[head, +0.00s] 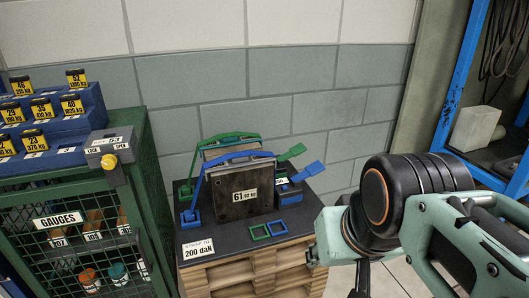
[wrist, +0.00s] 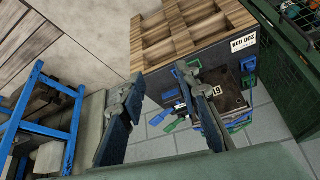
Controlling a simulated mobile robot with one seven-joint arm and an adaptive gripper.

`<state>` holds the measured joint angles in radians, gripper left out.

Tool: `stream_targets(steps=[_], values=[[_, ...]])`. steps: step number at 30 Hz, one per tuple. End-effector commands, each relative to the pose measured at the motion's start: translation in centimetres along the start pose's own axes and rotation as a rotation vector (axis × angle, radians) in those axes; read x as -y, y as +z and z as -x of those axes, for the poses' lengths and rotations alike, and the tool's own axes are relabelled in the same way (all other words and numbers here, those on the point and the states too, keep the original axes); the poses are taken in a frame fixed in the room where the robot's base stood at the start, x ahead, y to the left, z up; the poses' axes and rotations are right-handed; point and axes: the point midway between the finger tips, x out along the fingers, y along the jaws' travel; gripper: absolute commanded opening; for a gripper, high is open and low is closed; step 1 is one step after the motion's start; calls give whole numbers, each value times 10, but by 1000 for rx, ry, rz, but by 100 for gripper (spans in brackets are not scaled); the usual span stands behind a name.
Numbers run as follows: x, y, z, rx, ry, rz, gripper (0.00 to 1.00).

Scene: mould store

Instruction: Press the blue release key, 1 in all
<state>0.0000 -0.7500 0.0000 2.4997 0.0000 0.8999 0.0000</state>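A dark mould block (head: 240,191) marked 61 stands on a dark-topped wooden stand. A blue strap (head: 225,158) and a green strap (head: 225,137) arch over it. At its right, a blue paddle (head: 312,169) and a green paddle (head: 292,152) stick out from small tensioners (head: 288,188). I cannot tell for sure which blue part is the release key. The wrist view shows the mould (wrist: 228,95) upside down, with blue and green parts beside it. My gripper (wrist: 157,75) is open and empty, its fingers wide apart, clear of the stand.
The stand (head: 196,251) carries a 200 daN label and flat green and blue square frames. A green mesh cabinet (head: 80,245) with a grey LOCK/OPEN box (head: 109,146) and yellow-tagged weights stands left. A blue-framed rack (head: 462,75) stands right. A block wall is behind.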

Motion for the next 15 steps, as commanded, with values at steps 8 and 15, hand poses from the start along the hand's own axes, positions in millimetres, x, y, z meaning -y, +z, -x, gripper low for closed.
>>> stream_targets(steps=[8,15], values=[[0,0,0,0,0,0,0],[0,0,0,0,0,0,0]])
